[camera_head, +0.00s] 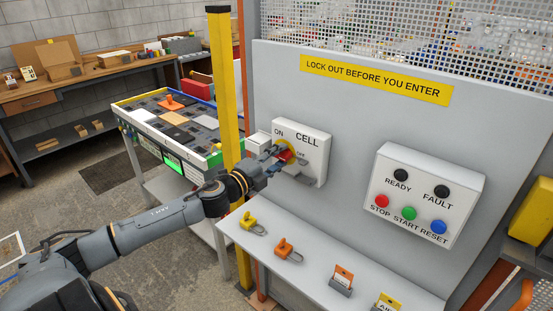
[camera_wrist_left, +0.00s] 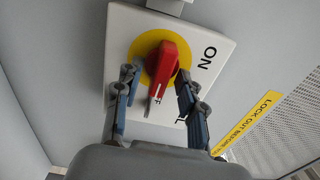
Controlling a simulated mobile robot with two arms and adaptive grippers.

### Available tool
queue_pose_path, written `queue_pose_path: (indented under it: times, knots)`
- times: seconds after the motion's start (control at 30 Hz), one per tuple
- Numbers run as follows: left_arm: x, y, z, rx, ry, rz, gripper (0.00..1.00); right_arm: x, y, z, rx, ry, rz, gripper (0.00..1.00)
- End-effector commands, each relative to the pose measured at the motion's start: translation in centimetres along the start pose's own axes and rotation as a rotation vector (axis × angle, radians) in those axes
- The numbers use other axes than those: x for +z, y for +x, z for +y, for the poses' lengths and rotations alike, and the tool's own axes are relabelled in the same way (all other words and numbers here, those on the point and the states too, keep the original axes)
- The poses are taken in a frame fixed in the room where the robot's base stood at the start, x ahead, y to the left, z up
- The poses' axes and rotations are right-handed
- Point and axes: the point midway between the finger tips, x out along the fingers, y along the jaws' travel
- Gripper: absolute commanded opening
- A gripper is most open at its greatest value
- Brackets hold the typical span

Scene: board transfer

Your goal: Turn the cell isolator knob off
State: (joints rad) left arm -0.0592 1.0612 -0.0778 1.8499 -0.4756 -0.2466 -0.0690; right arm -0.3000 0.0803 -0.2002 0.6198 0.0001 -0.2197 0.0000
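The red isolator knob (camera_head: 286,156) sits on a yellow disc on the white CELL box (camera_head: 317,156), with ON and OFF marked beside it. In the left wrist view the knob (camera_wrist_left: 166,60) is between my left gripper's fingers (camera_wrist_left: 156,77). These are open around it, with a gap on the left side and the right finger close to the knob. In the head view the left gripper (camera_head: 279,162) partly covers the knob and disc. The OFF mark is partly hidden in the wrist view. My right gripper is not in view.
A control box (camera_head: 425,193) with lamps and buttons is to the right. A shelf (camera_head: 315,272) below holds padlocks (camera_head: 286,249) and tags (camera_head: 342,279). A yellow post (camera_head: 222,80) stands left of the panel, beside a cart with a parts board (camera_head: 172,115).

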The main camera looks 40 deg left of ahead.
Motion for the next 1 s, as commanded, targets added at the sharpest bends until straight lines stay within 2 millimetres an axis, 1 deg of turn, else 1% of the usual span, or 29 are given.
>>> queue_pose_path:
  times: [0.17, 0.27, 0.57, 0.9, 1.0]
  knots:
    - [0.0, -0.5, 0.1, 0.001, -0.002, 0.000, 0.40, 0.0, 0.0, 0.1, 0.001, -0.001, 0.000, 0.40]
    - [-0.1, -1.4, 0.2, 0.003, -0.004, 0.001, 0.40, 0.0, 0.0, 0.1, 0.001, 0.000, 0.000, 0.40]
    - [-0.1, -5.1, 0.3, 0.004, -0.003, 0.001, 0.40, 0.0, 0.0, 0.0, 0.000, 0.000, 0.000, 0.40]
    - [0.0, -9.8, 0.2, 0.003, -0.004, -0.001, 0.40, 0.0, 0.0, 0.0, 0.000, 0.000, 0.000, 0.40]
    - [0.0, -10.8, 0.2, 0.003, -0.003, 0.000, 0.40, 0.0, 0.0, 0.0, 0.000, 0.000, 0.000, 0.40]
